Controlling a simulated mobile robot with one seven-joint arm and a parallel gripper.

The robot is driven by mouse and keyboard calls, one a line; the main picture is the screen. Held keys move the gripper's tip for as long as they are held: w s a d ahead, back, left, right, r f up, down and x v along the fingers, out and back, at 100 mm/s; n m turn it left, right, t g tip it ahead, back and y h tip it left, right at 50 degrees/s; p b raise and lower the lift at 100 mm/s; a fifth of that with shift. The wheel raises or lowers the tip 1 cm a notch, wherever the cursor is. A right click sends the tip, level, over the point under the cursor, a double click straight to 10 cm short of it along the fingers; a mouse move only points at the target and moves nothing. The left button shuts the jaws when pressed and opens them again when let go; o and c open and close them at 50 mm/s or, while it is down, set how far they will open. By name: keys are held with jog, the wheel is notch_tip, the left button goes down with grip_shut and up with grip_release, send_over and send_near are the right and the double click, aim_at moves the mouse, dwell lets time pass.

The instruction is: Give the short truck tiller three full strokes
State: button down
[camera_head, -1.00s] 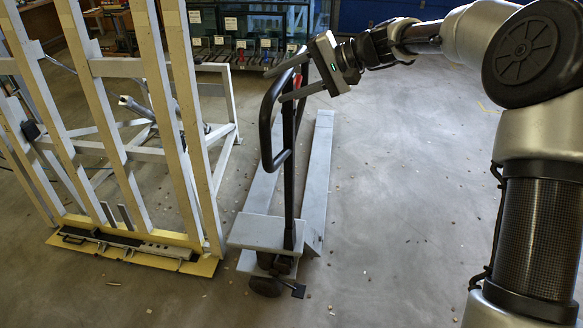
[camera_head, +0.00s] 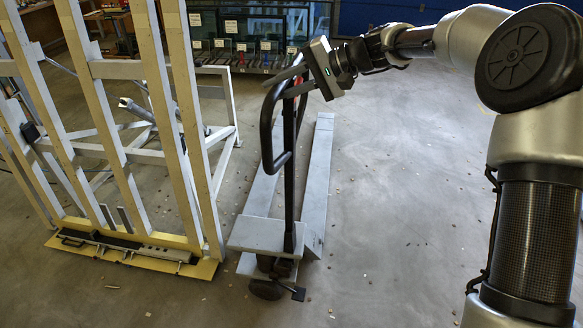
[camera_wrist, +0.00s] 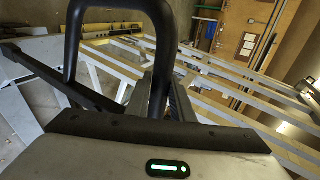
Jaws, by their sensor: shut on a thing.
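The pallet truck (camera_head: 262,233) stands on the floor, grey, with two forks running away to the back. Its black tiller (camera_head: 289,200) rises nearly upright and ends in a black loop handle (camera_head: 266,135). My gripper (camera_head: 283,90) is shut on the upper part of the loop. In the wrist view the handle's black bar (camera_wrist: 163,35) runs down between my fingers (camera_wrist: 160,90). My fingers partly hide the top of the handle in the head view, and the exact contact is hard to see.
A tall white and yellow slatted glass frame (camera_head: 140,150) stands close to the left of the truck. A rack with labelled items (camera_head: 245,55) is at the back. The floor (camera_head: 400,190) to the right of the truck is clear apart from small debris.

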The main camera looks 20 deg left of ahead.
jog(key=d+b, duration=0.1)
jog(key=d, duration=1)
jog(key=shift+f, duration=0.4)
jog(key=shift+d, duration=0.1)
jog(key=d+f, duration=0.2)
jog(key=d, duration=0.9)
jog(key=shift+f+b, duration=0.2)
jog(key=shift+b, duration=0.2)
jog(key=shift+s+d, duration=0.1)
jog(key=d+f, duration=0.3)
jog(key=d, duration=0.7)
jog(key=shift+d+f+p, duration=0.25)
jog(key=shift+d+p, duration=0.05)
jog(key=d+f, duration=0.5)
jog(key=d, duration=0.6)
jog(key=shift+f+p, duration=0.15)
jog(key=shift+p, duration=0.2)
